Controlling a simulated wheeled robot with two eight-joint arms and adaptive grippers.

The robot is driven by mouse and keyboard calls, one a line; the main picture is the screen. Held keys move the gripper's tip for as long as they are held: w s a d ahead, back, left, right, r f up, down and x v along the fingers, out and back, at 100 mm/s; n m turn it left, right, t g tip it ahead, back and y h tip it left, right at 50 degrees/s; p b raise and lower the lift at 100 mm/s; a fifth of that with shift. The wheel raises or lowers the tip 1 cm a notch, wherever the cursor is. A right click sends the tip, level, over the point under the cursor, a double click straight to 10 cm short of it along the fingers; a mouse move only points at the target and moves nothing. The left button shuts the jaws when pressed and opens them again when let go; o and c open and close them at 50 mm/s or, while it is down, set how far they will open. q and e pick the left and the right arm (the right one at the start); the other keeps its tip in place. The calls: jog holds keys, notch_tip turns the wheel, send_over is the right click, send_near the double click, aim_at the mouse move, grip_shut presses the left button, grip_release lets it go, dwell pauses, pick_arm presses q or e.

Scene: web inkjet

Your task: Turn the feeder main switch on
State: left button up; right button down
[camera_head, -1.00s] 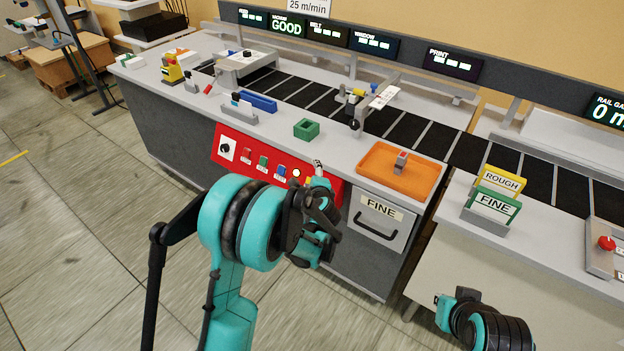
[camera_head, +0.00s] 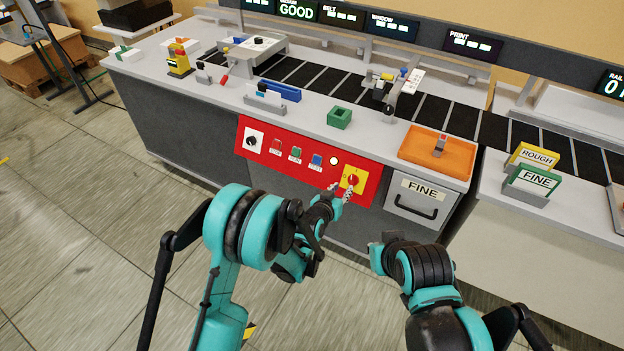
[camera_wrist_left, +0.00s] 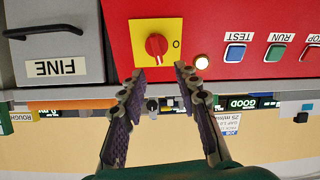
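The switch is a red rotary knob (camera_head: 352,181) on a yellow plate (camera_head: 345,190) at the right end of the red panel (camera_head: 254,160). In the left wrist view the knob (camera_wrist_left: 156,46) shows upside down, its grip bar near vertical, with an "O" beside it. My left gripper (camera_head: 340,191) is in front of the plate in the head view. In the left wrist view its two fingers (camera_wrist_left: 157,80) are spread, with nothing between them, and the knob lies just beyond the tips. My right gripper (camera_head: 375,257) is low, right of the left one; its fingers are not clear.
A lit white lamp (camera_head: 334,161), blue, green and red buttons (camera_head: 316,161) and a black selector (camera_head: 252,141) share the panel. A grey FINE drawer (camera_head: 420,202) is right of it. An orange tray (camera_head: 436,153) lies on the counter above.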

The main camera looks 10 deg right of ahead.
aim_at(351, 180)
pick_arm(q)
jog(key=b+x, duration=0.2)
jog(key=x, duration=0.4)
jog(key=shift+w+d+f, duration=0.2)
jog(key=shift+d+f, duration=0.1)
jog(key=shift+f, duration=0.05)
jog(key=shift+w+d, duration=0.3)
jog(key=shift+w, duration=0.1)
jog(key=shift+c, duration=0.3)
grip_shut()
